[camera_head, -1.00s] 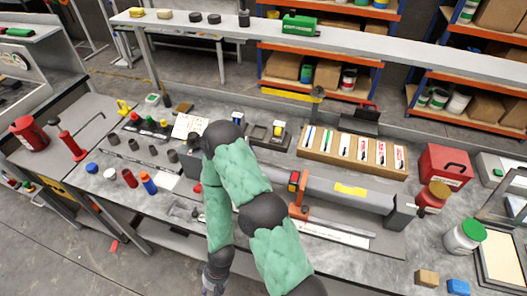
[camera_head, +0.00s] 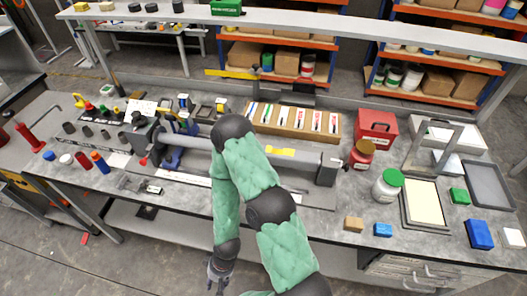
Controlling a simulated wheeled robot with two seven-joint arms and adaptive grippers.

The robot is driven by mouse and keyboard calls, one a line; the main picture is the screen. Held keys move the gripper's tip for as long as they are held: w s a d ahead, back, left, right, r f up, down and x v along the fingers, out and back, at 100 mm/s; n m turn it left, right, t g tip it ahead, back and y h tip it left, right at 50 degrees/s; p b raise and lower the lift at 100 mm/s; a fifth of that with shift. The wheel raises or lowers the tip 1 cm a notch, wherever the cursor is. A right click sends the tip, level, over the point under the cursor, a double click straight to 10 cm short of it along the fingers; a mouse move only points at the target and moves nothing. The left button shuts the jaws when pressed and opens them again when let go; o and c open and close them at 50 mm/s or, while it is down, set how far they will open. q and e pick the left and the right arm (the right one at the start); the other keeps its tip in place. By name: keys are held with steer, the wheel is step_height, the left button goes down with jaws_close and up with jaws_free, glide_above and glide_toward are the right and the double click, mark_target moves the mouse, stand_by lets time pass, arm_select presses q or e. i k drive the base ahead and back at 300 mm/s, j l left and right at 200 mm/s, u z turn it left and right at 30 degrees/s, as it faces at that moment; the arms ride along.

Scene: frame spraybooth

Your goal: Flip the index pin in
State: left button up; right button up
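A long grey tube fixture (camera_head: 300,155) lies across the bench, with a dark end block (camera_head: 144,130) at its left and a grey end block (camera_head: 328,169) at its right. A small red knob (camera_head: 143,161) shows below the left block; I cannot tell if it is the index pin or which way any pin is flipped. A blue clamp-like part (camera_head: 172,157) sits beside it. My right gripper (camera_head: 217,284) hangs low in front of the bench, away from the fixture. Its fingers look apart and empty. My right arm hides the middle of the fixture. My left gripper is not in view.
A tray of labelled cards (camera_head: 333,135) and a red box (camera_head: 377,127) stand behind the fixture. Jars, including a green-lidded one (camera_head: 387,187), and small blocks stand at the right. Several bottles and dark cups stand at the left. A raised shelf (camera_head: 300,25) spans the back.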

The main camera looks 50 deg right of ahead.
mark_target(143, 162)
steer(key=j+z, duration=0.15)
steer(key=z, duration=0.3)
steer(key=i+j+z, duration=0.1)
steer(key=z, duration=0.35)
steer(key=j+z, duration=0.2)
steer(key=z, duration=0.25)
steer(key=j+z, duration=0.15)
steer(key=z, duration=0.35)
steer(key=i+j, duration=0.35)
steer(key=i+l+z, duration=0.05)
